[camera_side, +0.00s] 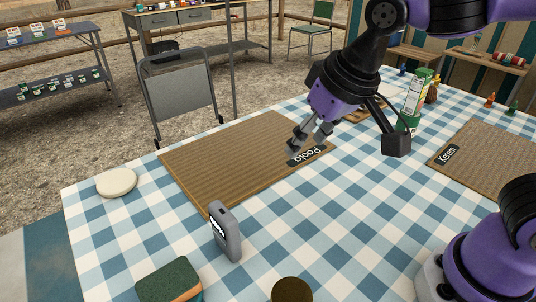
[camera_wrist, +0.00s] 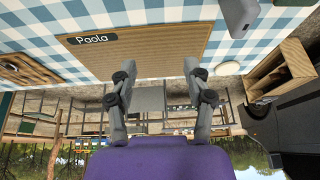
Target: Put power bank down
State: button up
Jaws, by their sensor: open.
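The power bank (camera_side: 226,234) is a grey block with rounded corners and a dark screen. It stands upright on the checked tablecloth, in front of the near corner of the brown Paola mat (camera_side: 228,156). Part of a grey body that looks like it shows at the top of the wrist view (camera_wrist: 239,14), beside the mat. My gripper (camera_side: 304,143) is open and empty, over the right part of the mat by its name label and apart from the power bank. In the wrist view my gripper (camera_wrist: 157,72) has its fingers spread with nothing between them.
A white disc (camera_side: 117,182) lies at the table's left edge. A green-topped sponge (camera_side: 169,281) and a dark round thing (camera_side: 292,290) are at the front. A second labelled mat (camera_side: 486,158) lies right; a green-and-white container (camera_side: 413,101) stands behind my gripper. Open cloth lies between the mats.

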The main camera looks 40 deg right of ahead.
jog(key=s+d+t, duration=0.1)
jog(key=s+d, duration=0.6)
jog(key=d, duration=0.2)
jog(key=shift+d+f, duration=0.3)
jog(key=shift+f, duration=0.15)
dwell(0.5)
